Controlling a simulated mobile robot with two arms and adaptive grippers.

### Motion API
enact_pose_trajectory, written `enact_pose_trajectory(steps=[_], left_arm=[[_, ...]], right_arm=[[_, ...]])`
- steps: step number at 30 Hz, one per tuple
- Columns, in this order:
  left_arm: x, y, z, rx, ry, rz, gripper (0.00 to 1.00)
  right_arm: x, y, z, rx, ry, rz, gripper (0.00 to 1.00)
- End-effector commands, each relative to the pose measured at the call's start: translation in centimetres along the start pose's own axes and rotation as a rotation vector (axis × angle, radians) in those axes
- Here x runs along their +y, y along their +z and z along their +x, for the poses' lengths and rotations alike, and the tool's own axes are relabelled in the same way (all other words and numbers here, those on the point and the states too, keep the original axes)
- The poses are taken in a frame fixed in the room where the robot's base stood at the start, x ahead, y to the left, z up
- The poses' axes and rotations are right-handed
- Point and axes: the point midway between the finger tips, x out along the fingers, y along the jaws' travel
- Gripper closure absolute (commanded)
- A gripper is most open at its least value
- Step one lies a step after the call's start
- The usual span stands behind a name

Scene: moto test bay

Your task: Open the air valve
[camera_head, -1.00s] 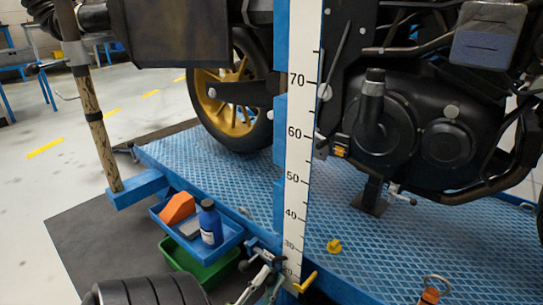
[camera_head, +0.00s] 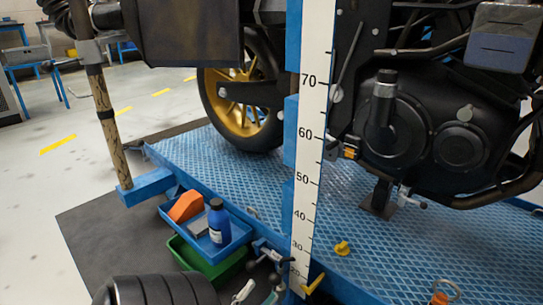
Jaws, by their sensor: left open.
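A yellow lever (camera_head: 314,284), which looks like the air valve's handle, sits at the foot of the white ruler post, at the platform's front edge. It points up and to the right. The valve body behind it is mostly hidden. Dark and metal fittings (camera_head: 265,256) show just left of the post. My left gripper (camera_head: 257,295) is at the bottom edge, left of the lever and apart from it. Its fingers are open and look empty, and they are partly cut off by the frame. My right gripper is not in view.
A blue ribbed platform (camera_head: 385,265) carries a motorcycle (camera_head: 410,130). The ruler post (camera_head: 311,150) rises close to the lever. A blue tray (camera_head: 240,233) with a blue bottle (camera_head: 219,222) and a green bin (camera_head: 213,272) are at the left. A yellow knob (camera_head: 342,248) lies on the platform.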

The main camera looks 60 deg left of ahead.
Motion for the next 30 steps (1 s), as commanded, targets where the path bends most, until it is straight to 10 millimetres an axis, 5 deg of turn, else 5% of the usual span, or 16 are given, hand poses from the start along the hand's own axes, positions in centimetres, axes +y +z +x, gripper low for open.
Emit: enact_pose_trajectory(steps=[12,24,29,30], left_arm=[[-4.1,-2.9,-6.0,0.001,0.000,0.000,0.59],[-4.5,-3.2,-6.6,0.002,-0.001,-0.001,0.59],[-4.2,-3.4,-6.1,0.011,0.011,-0.006,1.00],[-3.9,-3.5,-5.7,0.018,0.021,-0.011,1.00]], right_arm=[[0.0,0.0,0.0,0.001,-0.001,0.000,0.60],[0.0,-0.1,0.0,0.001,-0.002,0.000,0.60],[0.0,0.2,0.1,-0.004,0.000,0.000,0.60],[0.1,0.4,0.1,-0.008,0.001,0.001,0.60]])
